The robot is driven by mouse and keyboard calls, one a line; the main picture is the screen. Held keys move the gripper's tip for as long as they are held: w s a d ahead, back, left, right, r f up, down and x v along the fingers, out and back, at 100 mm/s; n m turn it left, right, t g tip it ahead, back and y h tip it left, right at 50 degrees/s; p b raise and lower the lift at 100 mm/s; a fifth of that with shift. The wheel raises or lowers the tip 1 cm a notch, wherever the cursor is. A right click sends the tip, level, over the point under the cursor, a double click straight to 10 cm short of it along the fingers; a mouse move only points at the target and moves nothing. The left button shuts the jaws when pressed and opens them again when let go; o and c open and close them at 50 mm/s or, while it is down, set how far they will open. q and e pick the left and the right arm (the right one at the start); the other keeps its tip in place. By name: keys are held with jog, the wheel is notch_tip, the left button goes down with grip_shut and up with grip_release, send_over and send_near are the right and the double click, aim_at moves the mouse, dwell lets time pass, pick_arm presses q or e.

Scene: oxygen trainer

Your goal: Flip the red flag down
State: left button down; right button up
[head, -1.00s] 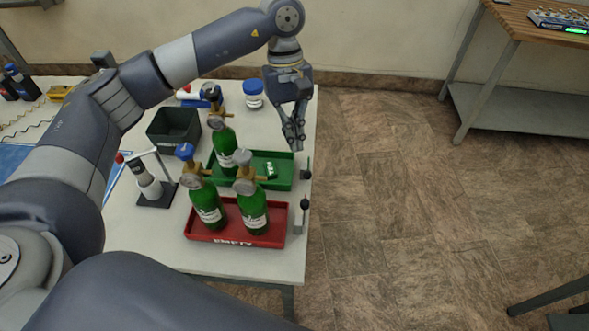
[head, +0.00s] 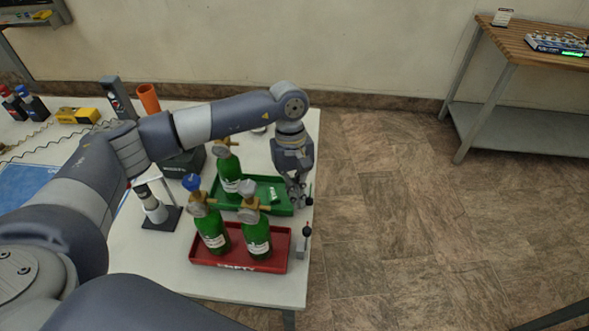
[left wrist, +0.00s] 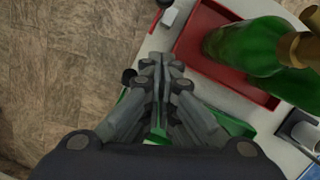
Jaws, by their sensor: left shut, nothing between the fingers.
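I cannot make out a red flag clearly in either view. My left gripper (head: 299,202) points down by the right end of the green tray (head: 226,207), close to the table edge. Its fingers (left wrist: 163,62) are together and empty. My right gripper is not in view.
The red tray (head: 204,262) holds two green bottles (head: 213,232) with gauges. Another green bottle (head: 229,172) stands at the green tray. A dark bin (head: 184,163) and a small stand (head: 160,217) with a bottle are to the left. Floor lies open right of the table.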

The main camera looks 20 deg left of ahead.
aim_at(307, 235)
pick_arm(q)
jog(key=s+d+p, duration=0.2)
jog(key=s, duration=0.1)
jog(key=shift+s+d+f, duration=0.1)
jog(key=shift+d+f, duration=0.2)
jog(key=shift+f, duration=0.1)
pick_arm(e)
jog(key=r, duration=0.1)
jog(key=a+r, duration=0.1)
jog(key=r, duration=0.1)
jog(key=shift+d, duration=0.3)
